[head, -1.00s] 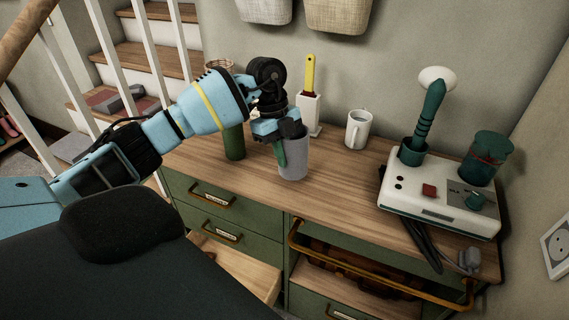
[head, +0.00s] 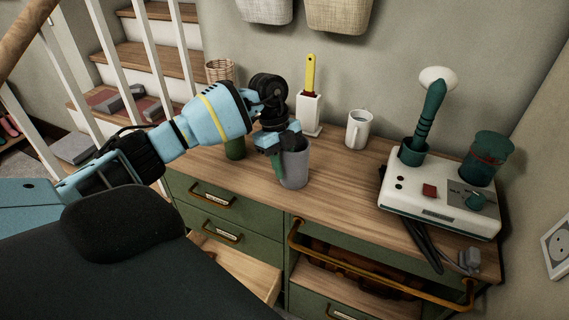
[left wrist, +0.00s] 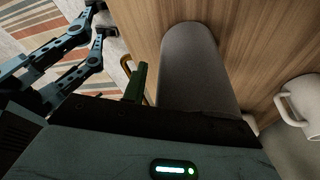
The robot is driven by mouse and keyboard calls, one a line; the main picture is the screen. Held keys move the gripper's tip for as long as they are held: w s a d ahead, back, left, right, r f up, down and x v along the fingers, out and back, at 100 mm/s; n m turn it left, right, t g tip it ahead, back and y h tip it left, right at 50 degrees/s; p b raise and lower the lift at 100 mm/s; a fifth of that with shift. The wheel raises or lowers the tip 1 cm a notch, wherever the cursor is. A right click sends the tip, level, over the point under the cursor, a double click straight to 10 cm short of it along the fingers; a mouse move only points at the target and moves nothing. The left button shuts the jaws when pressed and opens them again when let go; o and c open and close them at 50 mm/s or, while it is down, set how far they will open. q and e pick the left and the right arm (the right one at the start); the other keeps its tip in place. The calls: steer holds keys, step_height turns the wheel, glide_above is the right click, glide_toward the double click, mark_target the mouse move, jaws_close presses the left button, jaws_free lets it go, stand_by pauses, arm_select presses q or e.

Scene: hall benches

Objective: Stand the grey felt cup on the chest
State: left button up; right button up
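The grey felt cup (head: 295,166) stands upright on the wooden top of the chest (head: 345,195), its dark opening facing up. It also shows in the left wrist view (left wrist: 200,70), its near end hidden by the gripper housing. My left gripper (head: 280,147) is at the cup's left side and rim. Its fingers look spread, with a green finger beside the cup and a blue-black part above the rim. I cannot tell whether a finger still touches the cup.
A white mug (head: 358,129) and a white holder (head: 310,113) with a yellow-handled tool stand behind the cup. A green cylinder (head: 235,146) stands left. A white device (head: 440,200) fills the right end. A lower drawer (head: 240,268) is pulled out.

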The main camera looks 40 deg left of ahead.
arm_select(q)
steer(key=v, duration=1.2)
steer(key=shift+r, duration=0.2)
steer(key=shift+d, duration=0.1)
